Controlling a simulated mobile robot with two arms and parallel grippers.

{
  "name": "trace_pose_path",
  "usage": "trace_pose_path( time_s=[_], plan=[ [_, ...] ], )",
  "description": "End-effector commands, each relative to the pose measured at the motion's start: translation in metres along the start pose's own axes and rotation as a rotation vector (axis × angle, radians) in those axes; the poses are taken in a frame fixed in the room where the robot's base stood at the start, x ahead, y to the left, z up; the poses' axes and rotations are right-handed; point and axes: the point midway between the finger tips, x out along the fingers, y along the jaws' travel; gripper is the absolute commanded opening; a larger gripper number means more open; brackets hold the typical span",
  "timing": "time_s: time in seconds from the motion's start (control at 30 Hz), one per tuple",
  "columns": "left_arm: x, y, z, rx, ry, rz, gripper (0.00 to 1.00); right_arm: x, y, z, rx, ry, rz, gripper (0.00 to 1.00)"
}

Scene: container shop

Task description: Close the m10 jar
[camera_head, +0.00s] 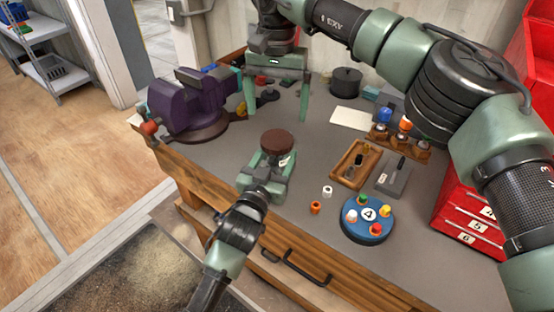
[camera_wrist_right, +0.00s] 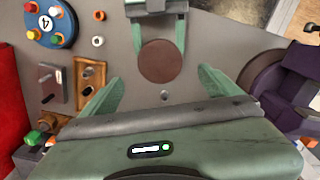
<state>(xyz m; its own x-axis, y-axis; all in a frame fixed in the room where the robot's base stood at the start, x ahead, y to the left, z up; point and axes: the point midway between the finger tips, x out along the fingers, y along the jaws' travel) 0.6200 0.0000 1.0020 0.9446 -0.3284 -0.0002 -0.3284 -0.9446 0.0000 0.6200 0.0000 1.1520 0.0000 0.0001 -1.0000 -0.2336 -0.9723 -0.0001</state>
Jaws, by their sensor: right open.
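My right gripper (camera_head: 273,100) is open and empty behind the jar. In the right wrist view its fingers (camera_wrist_right: 160,88) stand wide apart, with the lid beyond them.
A purple vice (camera_head: 190,105) stands left. A blue round tray (camera_head: 352,231) with coloured caps, a wooden tray (camera_head: 341,177), a grey block (camera_head: 388,182) and red drawers (camera_head: 468,215) are right. An orange cap (camera_head: 315,208) and a white cap (camera_head: 327,191) stand between.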

Motion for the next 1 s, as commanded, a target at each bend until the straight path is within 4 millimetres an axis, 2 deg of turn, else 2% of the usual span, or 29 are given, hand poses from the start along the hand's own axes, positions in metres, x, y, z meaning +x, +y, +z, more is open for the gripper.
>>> trace_pose_path(
  time_s=[0.17, 0.5, 0.7, 0.97, 1.0],
  plan=[
    [0.0, 0.0, 0.001, 0.0, -0.001, 0.0, 0.0, 0.018, 0.001, 0.0, -0.001, -0.002, 0.001, 0.92],
    [0.0, 0.0, 0.001, 0.0, -0.002, 0.0, 0.0, 0.068, 0.001, 0.0, 0.001, -0.002, 0.001, 0.92],
    [0.0, 0.0, 0.001, 0.0, -0.002, 0.0, 0.0, 0.079, 0.001, 0.0, 0.001, -0.001, 0.001, 0.92],
    [0.0, 0.0, 0.001, 0.0, -0.002, 0.0, 0.0, 0.08, 0.0, 0.0, 0.001, 0.0, 0.001, 0.92],
    [0.0, 0.0, 0.001, 0.0, -0.002, 0.0, 0.0, 0.08, 0.0, 0.0, 0.001, 0.0, 0.0, 0.83]
  ],
)
